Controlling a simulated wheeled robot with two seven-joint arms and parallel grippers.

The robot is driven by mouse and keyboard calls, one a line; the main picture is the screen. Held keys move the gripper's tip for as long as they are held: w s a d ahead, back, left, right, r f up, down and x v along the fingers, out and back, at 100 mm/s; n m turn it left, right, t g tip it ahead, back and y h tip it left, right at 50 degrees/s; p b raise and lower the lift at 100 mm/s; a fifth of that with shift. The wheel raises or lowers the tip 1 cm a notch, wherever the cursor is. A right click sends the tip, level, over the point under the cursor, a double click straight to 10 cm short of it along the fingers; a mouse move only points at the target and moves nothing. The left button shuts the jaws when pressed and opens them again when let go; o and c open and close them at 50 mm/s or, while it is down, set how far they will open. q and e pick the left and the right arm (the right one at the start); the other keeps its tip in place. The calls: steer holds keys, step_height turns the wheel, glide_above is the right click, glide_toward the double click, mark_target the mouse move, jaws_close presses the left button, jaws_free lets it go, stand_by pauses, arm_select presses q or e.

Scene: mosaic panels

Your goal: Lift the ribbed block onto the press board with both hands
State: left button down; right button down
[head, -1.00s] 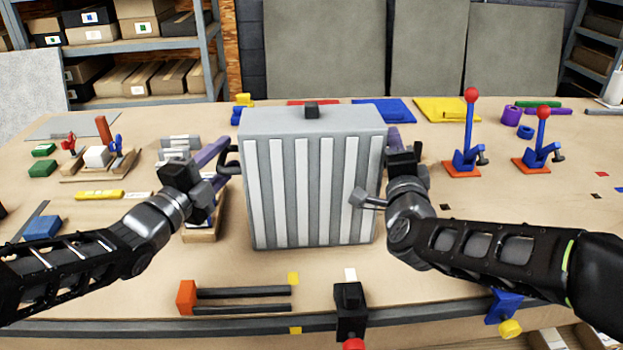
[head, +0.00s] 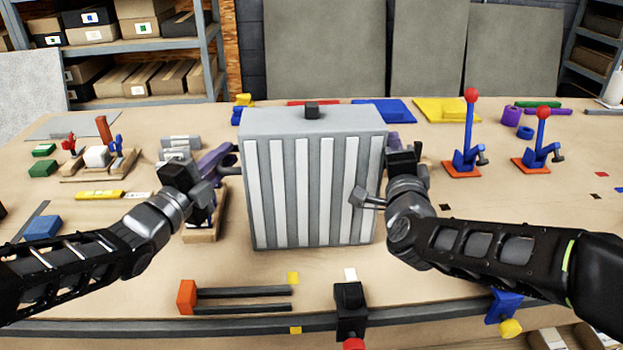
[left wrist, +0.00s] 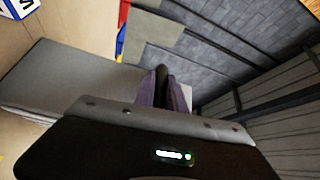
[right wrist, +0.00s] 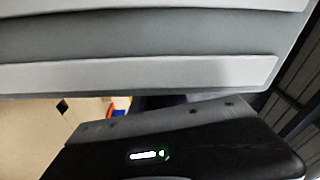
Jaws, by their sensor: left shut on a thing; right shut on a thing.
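The ribbed block (head: 313,190), a large grey box with pale upright ribs and a small black knob (head: 312,110) on top, stands upright on the workbench. My left gripper (head: 228,160) is shut on the dark handle on the block's left side; its purple fingers close on the handle in the left wrist view (left wrist: 163,88). My right gripper (head: 393,140) is shut at the block's right side; the handle there is hidden by my wrist. The right wrist view shows the block's ribbed face (right wrist: 150,45) close by. I cannot tell which item is the press board.
A wooden tray (head: 203,238) sits left of the block. A rail piece with an orange end (head: 187,298) and a black clamp (head: 350,310) are at the front edge. Two red-knobbed toggle clamps (head: 466,160) stand at right. Bare bench (head: 520,220) lies right of the block.

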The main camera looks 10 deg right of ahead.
steer(key=shift+f, duration=0.35)
stand_by(0.6)
